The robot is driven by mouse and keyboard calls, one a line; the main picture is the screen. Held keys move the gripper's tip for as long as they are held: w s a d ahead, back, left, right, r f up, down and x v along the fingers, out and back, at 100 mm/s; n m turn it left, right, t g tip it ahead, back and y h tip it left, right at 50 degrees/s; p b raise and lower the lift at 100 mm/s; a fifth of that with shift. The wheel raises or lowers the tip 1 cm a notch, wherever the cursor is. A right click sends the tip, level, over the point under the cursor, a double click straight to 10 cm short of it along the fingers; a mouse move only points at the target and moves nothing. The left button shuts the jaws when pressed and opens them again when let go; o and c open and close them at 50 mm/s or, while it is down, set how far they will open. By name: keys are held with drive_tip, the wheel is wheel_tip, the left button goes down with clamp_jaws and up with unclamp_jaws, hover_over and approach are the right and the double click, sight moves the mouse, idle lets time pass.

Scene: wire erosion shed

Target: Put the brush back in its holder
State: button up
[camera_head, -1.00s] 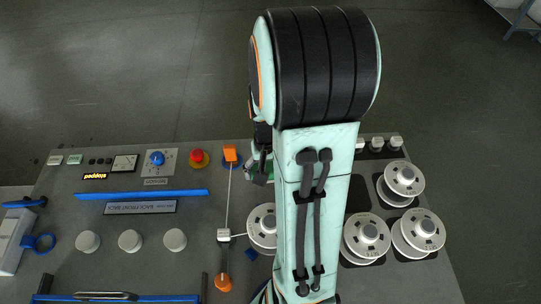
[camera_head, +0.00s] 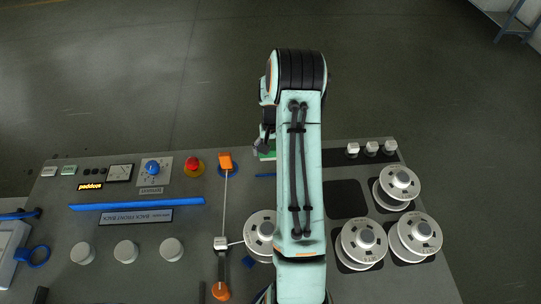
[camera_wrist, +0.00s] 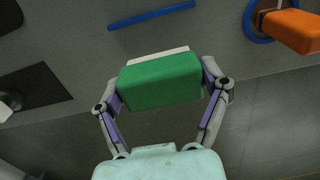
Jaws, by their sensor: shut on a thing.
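In the wrist view, my gripper (camera_wrist: 161,88) is shut on a green block with a white edge (camera_wrist: 160,82), which appears to be the brush; one finger is at each side. The white edge is on the side toward the panel. In the head view, a little of the green brush (camera_head: 266,154) shows left of my arm, near the panel's far edge; my fingers are mostly hidden there. A short blue strip (camera_wrist: 151,15) lies on the grey panel ahead of the brush, apart from it, and also shows in the head view (camera_head: 265,175). I cannot tell whether it is the holder.
An orange block (camera_wrist: 293,29) over a blue ring (camera_wrist: 262,19) stands to the right in the wrist view. The grey panel (camera_head: 140,240) carries a red button (camera_head: 193,163), pale knobs (camera_head: 126,251) and white spools (camera_head: 399,182). A dark pad (camera_head: 345,199) is empty.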

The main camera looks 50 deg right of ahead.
drive_tip(key=shift+f, duration=1.5)
drive_tip(key=shift+f, duration=0.15)
drive_tip(key=o, duration=1)
